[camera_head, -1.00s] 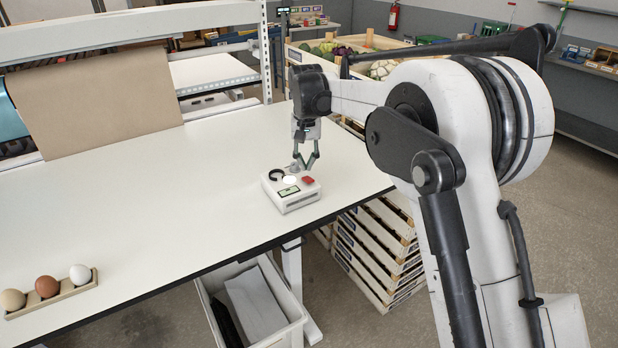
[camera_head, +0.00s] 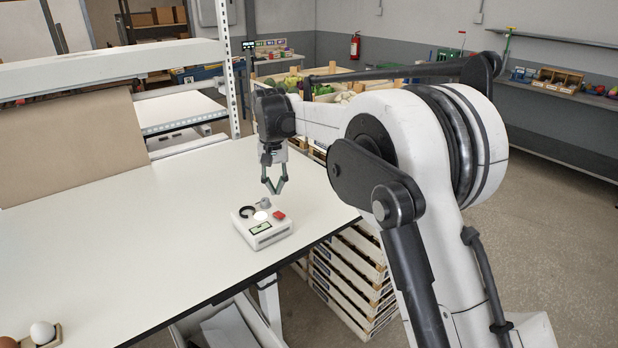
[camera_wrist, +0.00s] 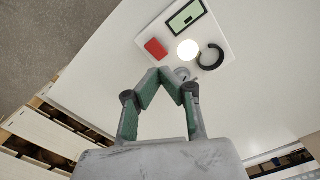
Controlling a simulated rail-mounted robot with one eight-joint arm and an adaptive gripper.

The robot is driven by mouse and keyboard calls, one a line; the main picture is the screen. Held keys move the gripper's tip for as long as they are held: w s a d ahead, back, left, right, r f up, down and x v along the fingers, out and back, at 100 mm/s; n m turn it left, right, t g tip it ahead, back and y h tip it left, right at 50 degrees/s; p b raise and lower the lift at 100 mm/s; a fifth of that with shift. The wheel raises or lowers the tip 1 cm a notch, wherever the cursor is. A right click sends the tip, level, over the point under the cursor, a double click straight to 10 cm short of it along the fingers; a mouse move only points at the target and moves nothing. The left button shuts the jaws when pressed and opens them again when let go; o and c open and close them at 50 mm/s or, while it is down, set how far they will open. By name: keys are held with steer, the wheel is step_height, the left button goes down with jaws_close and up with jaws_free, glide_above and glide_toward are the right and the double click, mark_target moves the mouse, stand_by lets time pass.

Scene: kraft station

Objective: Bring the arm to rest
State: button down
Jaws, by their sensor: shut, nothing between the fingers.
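My gripper (camera_head: 274,190) points down above the back edge of a small white device on the table, its fingertips together and empty. The wrist view also shows my gripper (camera_wrist: 160,72) with the two fingertips meeting and nothing between them. The white device (camera_head: 262,232) has a red button, a round white light, a black ring-shaped part, a grey knob and a small display. In the wrist view the device (camera_wrist: 208,28) lies beyond the fingertips. The fingertips look apart from it, though the exact gap is hard to tell.
The white table (camera_head: 120,240) is mostly clear. An egg holder (camera_head: 50,339) with eggs is cut off at the lower left. Stacked crates (camera_head: 350,275) stand beside the table's right edge, and a bin (camera_head: 235,325) sits below its front. Vegetables (camera_head: 295,82) lie in a crate behind.

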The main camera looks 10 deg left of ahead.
steer(key=s+d+r+m+t+b, duration=0.1)
steer(key=s+d+r, duration=0.3)
steer(key=d, duration=0.5)
steer(key=s+d+r+t+y+b, duration=0.1)
steer(key=s+d+r, duration=0.25)
steer(key=d, duration=0.55)
steer(key=s+d+r+m+t+b, duration=0.1)
steer(key=s+d+r, duration=0.35)
steer(key=d, duration=0.45)
steer(key=s+d+f+t, duration=0.1)
steer(key=s+d+f, duration=0.3)
steer(key=s, duration=0.3)
steer(key=s+d+f+m+t+b, duration=0.1)
steer(key=s+d+f, duration=0.3)
steer(key=s+d, duration=0.3)
steer(key=s+d+f+t+h+b, duration=0.1)
steer(key=s+d+f, duration=0.3)
steer(key=s, duration=0.5)
steer(key=shift+d+m+t, duration=0.4)
steer(key=shift+d+t, duration=0.2)
steer(key=shift+d, duration=0.45)
